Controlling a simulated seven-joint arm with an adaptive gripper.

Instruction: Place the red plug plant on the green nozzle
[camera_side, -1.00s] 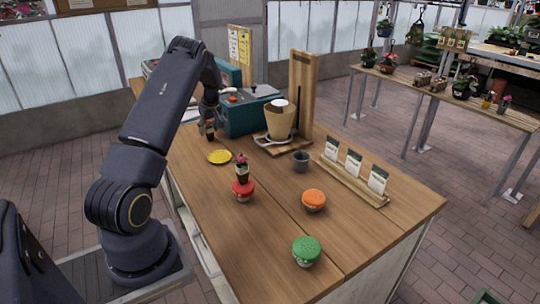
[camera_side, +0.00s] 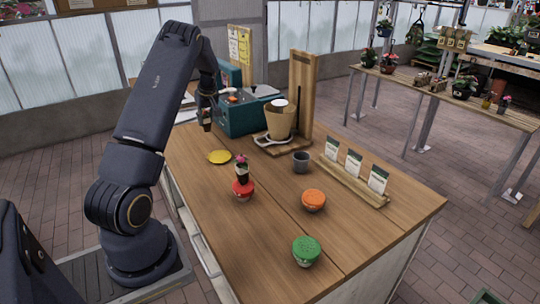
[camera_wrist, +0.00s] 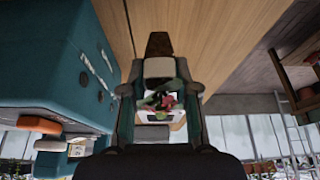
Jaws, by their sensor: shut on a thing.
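My gripper (camera_side: 206,104) is shut on a plug plant, above the back left edge of the table. In the wrist view, its dark soil plug (camera_wrist: 159,44) and its red bloom with green leaves (camera_wrist: 160,101) show between the fingers of my gripper (camera_wrist: 160,90). In the side view, only the dark plug (camera_side: 207,127) below the fingers is clear. The green nozzle (camera_side: 306,250), round and with nothing on it, stands at the table's near end, far from my gripper.
An orange nozzle (camera_side: 313,200) and a yellow disc (camera_side: 219,157) are on the table (camera_side: 225,245). The near left tabletop is clear.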

